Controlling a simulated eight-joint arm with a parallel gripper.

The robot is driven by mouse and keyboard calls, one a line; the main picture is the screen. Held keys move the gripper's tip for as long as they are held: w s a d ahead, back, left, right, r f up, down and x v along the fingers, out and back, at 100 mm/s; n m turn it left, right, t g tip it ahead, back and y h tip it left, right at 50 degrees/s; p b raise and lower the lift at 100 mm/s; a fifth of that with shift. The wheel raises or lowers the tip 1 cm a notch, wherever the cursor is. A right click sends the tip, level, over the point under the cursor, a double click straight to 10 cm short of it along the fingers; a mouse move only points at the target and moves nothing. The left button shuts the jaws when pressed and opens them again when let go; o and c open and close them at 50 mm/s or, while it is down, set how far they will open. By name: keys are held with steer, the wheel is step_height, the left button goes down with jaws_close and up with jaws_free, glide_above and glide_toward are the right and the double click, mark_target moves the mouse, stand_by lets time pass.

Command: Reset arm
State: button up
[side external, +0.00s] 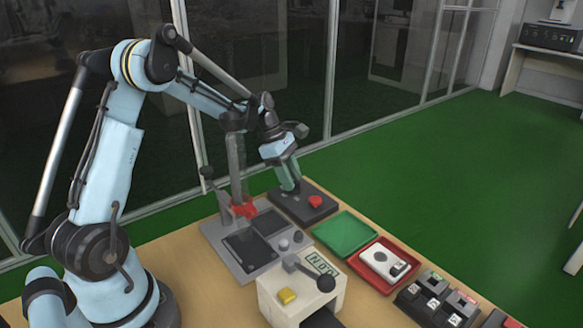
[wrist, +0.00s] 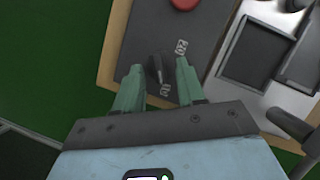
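My gripper (side external: 291,188) reaches down over a dark control box (side external: 318,213) at the far edge of the table. In the wrist view its two green fingers stand apart, and the gripper (wrist: 158,66) is open. A small dark lever or switch (wrist: 156,74) on the dark box shows between the fingers, with gaps on both sides. Small white labels marked with digits lie beside it. A red button (side external: 315,201) sits on the same box, to the right of my gripper; in the wrist view it is at the top edge. In the side view the fingers hide the switch.
A grey fixture (side external: 222,243) with a lever and red clamp stands left of the box. A green tray (side external: 358,241) and a red tray (side external: 371,284) holding a white device (side external: 381,258) are nearer right. A cream tester (side external: 270,305) with a yellow button stands in front.

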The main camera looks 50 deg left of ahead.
steer(key=n, duration=0.2)
steer(key=n+t+y, duration=0.1)
steer(key=n, duration=0.3)
steer(key=shift+s+d+f+t+y, duration=0.1)
steer(key=shift+s+d+t+y, duration=0.2)
steer(key=shift+t, duration=0.1)
step_height(320, 180, up, 12)
steer(key=s+a+m, duration=0.1)
steer(key=s+a, duration=0.1)
steer(key=s, duration=0.1)
steer(key=shift+a+f+g, duration=0.25)
steer(key=shift+a+g, duration=0.05)
steer(key=shift+a, duration=0.1)
steer(key=shift+n, duration=0.5)
steer(key=x, duration=1.2)
steer(key=shift+s+d, duration=0.1)
steer(key=shift+s, duration=0.05)
steer(key=shift+f, duration=0.2)
steer(key=shift+m, duration=1)
